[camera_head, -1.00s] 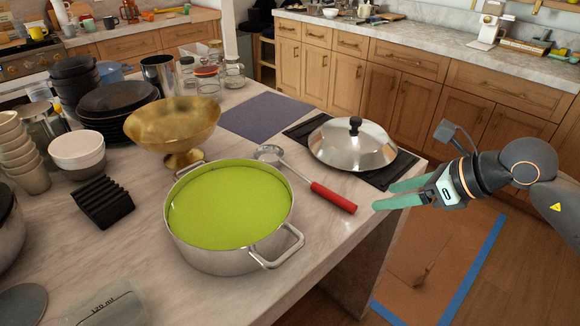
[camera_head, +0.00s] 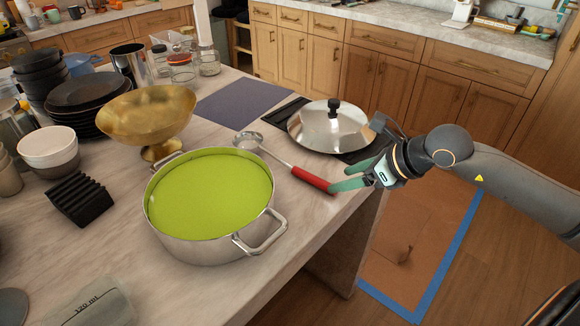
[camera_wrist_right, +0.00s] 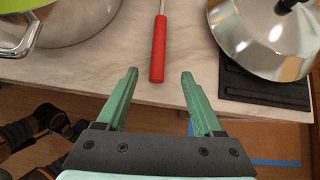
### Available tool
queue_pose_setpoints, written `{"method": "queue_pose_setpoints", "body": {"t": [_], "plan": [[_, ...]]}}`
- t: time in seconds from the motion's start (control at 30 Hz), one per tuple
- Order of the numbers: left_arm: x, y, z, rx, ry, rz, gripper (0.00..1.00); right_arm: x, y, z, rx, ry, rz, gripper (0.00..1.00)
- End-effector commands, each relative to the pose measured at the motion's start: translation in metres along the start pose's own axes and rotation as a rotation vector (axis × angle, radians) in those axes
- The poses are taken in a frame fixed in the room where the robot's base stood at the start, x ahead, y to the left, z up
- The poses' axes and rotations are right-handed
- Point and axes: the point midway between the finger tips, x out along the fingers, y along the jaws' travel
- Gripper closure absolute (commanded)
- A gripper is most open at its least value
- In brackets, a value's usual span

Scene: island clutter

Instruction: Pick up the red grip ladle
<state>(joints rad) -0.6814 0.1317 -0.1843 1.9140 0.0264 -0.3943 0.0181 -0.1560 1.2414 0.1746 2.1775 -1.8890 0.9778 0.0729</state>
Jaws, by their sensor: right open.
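The ladle lies on the marble island top between the pot and the domed lid, with its red grip (camera_head: 313,180) toward the island's edge and its metal bowl (camera_head: 248,140) farther back. In the right wrist view the red grip (camera_wrist_right: 158,50) points down toward the gap between my fingers. My right gripper (camera_head: 332,183) is open and empty at the island's edge, by the grip's end. In the wrist view its green fingers (camera_wrist_right: 159,76) stand apart, one to each side of the grip's line. I cannot tell its height above the top. My left gripper is not in view.
A steel pot (camera_head: 210,242) of green liquid stands left of the ladle, its handle (camera_head: 262,238) near the grip. A domed lid (camera_head: 330,128) on a dark mat (camera_head: 368,152) lies behind. A gold bowl (camera_head: 150,115) and black plates (camera_head: 98,105) stand left.

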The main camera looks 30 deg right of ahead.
Motion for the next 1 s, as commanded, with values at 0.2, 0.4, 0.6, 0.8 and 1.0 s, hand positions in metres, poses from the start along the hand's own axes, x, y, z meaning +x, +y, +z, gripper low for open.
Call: {"method": "queue_pose_setpoints", "body": {"t": [0.2,0.4,0.6,0.8,1.0], "plan": [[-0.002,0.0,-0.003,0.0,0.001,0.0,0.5,0.008,0.001,0.003,0.001,-0.003,0.0,0.31],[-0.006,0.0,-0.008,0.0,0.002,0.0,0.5,0.026,0.003,0.007,0.002,-0.004,0.002,0.31],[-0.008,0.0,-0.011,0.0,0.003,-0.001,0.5,0.048,0.004,0.006,0.003,-0.002,0.002,0.31],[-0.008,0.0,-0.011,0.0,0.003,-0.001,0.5,0.052,0.004,0.005,-0.001,0.0,0.0,0.31],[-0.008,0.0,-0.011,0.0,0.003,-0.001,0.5,0.052,0.004,0.005,-0.001,0.0,0.0,0.4]]}}
